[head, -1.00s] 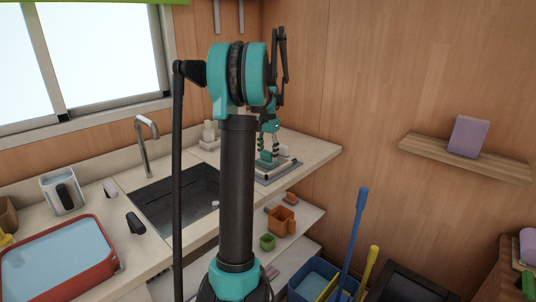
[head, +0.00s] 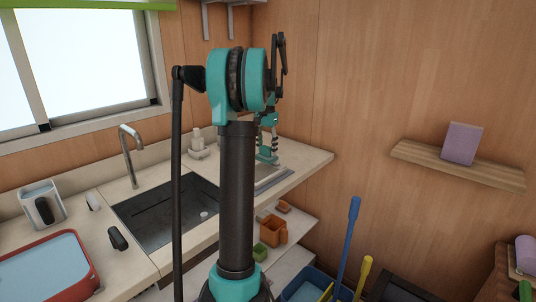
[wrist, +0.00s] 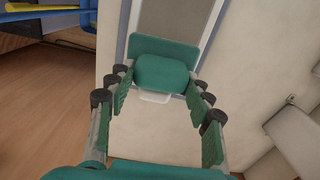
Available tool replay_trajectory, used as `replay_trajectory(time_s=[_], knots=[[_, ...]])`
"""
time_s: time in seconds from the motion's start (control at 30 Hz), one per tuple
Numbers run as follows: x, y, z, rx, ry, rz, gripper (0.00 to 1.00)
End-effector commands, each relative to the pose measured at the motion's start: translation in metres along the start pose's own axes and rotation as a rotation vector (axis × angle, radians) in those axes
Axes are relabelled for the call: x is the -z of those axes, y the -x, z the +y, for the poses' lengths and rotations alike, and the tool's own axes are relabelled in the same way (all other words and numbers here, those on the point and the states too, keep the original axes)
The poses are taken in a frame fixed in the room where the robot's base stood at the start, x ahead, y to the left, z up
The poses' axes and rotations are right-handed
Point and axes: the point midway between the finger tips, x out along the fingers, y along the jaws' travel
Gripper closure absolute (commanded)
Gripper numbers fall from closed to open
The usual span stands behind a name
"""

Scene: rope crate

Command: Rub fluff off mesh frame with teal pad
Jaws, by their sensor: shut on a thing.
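The teal pad (wrist: 163,76) shows in the wrist view between the fingertips of my gripper (wrist: 160,86), which is shut on it. A small white piece sticks out from under the pad's near edge. The mesh frame (wrist: 180,18), a grey panel with a pale rim, lies beyond the pad, which overlaps its near end in this view. In the head view, my gripper (head: 267,146) points down with the teal pad (head: 267,157) over the far part of the mesh frame (head: 274,175) on the counter. Whether the pad touches the mesh is unclear. I cannot make out any fluff.
The sink (head: 165,212) and tap (head: 130,152) are left of the frame. A soap bottle (head: 197,140) stands behind. Orange (head: 273,230) and green (head: 260,252) containers sit on the shelf below. A blue handle (head: 346,245) rises right of the counter.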

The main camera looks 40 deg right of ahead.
Motion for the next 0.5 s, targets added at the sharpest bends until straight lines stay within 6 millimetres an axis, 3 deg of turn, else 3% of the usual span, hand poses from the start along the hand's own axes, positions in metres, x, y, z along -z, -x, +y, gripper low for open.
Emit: replay_trajectory(time_s=[0.5], knots=[[-0.009,0.039,-0.003,0.0,0.01,0.0,0.76]])
